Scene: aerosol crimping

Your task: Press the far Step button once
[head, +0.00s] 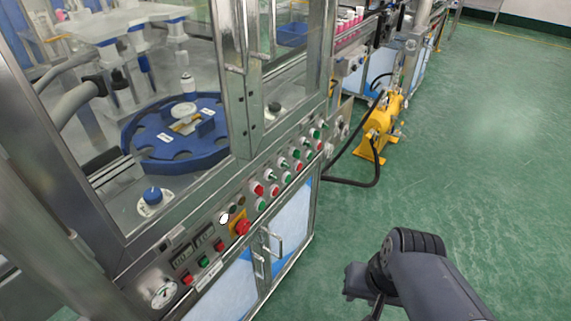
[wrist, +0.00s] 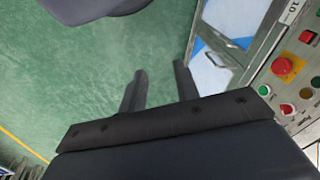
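The control panel (head: 245,200) runs along the front of a glass-doored machine, with red and green buttons and several switches. Its far end has a group of buttons (head: 322,124); labels are too small to read, so I cannot tell which is the far Step button. My gripper (head: 362,290) is at the lower right, over the floor, apart from the panel. In the wrist view my gripper (wrist: 160,68) has its two dark fingers spread with nothing between them. The near part of the panel shows at the right there, with a red emergency knob (wrist: 286,66) on yellow.
Cabinet doors with a protruding handle (head: 272,243) lie below the panel. A yellow pump (head: 379,130) with a black hose (head: 372,172) stands on the floor past the panel's far end. The green floor (head: 470,150) to the right is clear.

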